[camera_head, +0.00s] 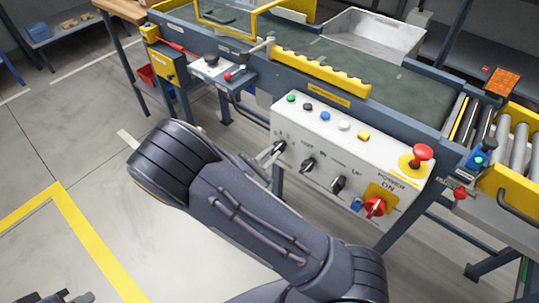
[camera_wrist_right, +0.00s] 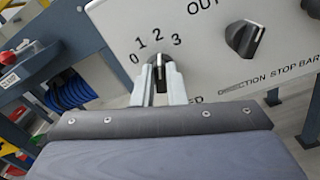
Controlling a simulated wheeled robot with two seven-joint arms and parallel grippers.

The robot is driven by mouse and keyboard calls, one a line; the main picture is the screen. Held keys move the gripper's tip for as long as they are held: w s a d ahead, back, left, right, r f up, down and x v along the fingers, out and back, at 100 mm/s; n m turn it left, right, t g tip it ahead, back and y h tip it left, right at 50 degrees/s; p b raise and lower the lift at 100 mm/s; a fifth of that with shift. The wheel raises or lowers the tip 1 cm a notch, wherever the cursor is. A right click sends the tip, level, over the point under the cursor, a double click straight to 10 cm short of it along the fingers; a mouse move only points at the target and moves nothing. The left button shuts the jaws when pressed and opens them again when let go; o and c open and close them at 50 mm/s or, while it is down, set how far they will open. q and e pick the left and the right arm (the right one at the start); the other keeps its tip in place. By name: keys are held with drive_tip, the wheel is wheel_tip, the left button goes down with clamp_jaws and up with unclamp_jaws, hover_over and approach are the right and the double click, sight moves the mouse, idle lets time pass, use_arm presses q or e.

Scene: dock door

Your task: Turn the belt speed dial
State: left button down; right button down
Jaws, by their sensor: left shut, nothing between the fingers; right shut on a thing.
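The belt speed dial (camera_head: 280,146) is a black knob at the left end of the white control panel (camera_head: 325,135). My right gripper (camera_head: 268,153) is shut on it. In the right wrist view the dial (camera_wrist_right: 158,66) sits between the two metal fingertips (camera_wrist_right: 158,80), below the marks 0, 1, 2 and 3. It appears to point up near the 2, but the fingers partly cover it. The label below is mostly hidden, with only its end showing. My left gripper (camera_head: 66,297) is at the bottom left edge, partly cut off, shut and away from the panel.
Two more black knobs (camera_head: 308,164) (camera_head: 338,184) and a red power switch (camera_head: 375,206) sit right of the dial. Coloured buttons line the panel top, with a red mushroom button (camera_head: 422,153) at its right end. The conveyor belt (camera_head: 400,95) is behind. Floor at left is clear.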

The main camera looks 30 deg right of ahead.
drive_tip(key=c, duration=1.5)
unclamp_jaws()
drive_tip(key=shift+o, duration=0.2)
drive_tip(key=v, duration=0.8)
drive_tip(key=shift+p, duration=0.35)
